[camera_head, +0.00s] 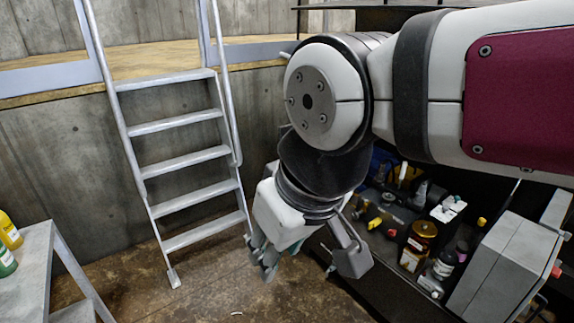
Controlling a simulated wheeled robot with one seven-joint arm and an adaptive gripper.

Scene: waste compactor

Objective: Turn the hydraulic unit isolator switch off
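My gripper (263,262) hangs below my white wrist near the middle of the view, over the floor and left of the machinery. Its fingers point down and are partly hidden by the wrist housing, so their opening is unclear. A grey box (505,266), possibly the hydraulic unit's electrical enclosure, stands at the lower right, well apart from my gripper. A small red part (556,270) shows at its right side; I cannot tell whether it is the isolator switch. No switch handle or its position can be clearly made out.
A metal ladder (190,157) leads to a raised platform at the left. A grey stand (35,245) with bottles is at the far left. Hydraulic parts and an amber container (420,245) crowd the right. Brown floor (215,290) is open below the ladder.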

